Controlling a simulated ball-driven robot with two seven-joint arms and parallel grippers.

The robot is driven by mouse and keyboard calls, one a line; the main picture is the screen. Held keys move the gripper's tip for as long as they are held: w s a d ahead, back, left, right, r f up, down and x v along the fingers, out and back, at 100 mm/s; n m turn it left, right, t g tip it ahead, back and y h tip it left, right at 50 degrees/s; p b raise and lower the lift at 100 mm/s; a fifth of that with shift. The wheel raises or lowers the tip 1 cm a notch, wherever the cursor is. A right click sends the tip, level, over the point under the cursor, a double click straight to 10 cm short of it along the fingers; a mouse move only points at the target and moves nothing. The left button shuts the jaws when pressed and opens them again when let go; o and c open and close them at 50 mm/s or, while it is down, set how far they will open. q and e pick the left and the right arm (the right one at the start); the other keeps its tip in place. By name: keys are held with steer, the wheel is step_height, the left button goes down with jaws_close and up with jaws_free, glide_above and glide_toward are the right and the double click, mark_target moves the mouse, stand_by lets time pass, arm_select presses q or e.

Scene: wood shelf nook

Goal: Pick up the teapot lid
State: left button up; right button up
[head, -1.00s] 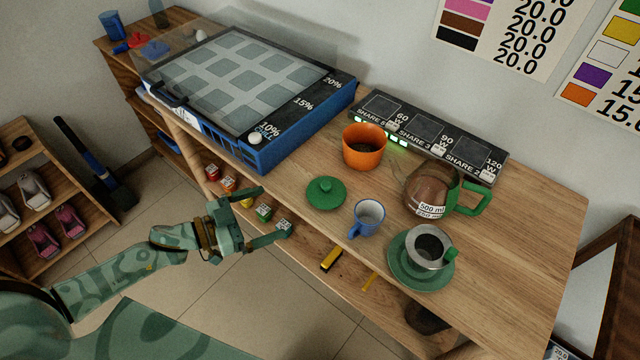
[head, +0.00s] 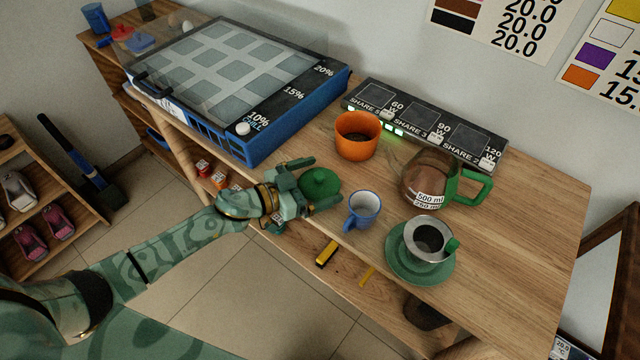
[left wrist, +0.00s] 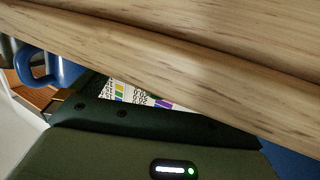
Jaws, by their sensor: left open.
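The green teapot lid (head: 320,182) with a small knob lies on the wooden table near its front edge. My left gripper (head: 327,184) is open in the head view, with one finger on the far side of the lid and one on the near side. Part of the lid is hidden behind the gripper, and I cannot tell whether the fingers touch it. The left wrist view shows the table's wooden edge (left wrist: 170,70) very close and does not show the lid. My right gripper is not in view.
A blue cup (head: 363,211) stands just right of the gripper. An orange pot (head: 357,136) stands behind the lid. A glass pot with green handle (head: 428,181) and a green saucer (head: 408,272) are further right. A blue-sided grid unit (head: 262,146) stands left.

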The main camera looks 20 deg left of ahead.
arm_select(q)
steer(key=shift+w+d, duration=0.25)
steer(key=c, duration=1.3)
steer(key=shift+s+f, duration=0.1)
steer(key=shift+f, duration=0.05)
steer(key=shift+c, duration=0.9)
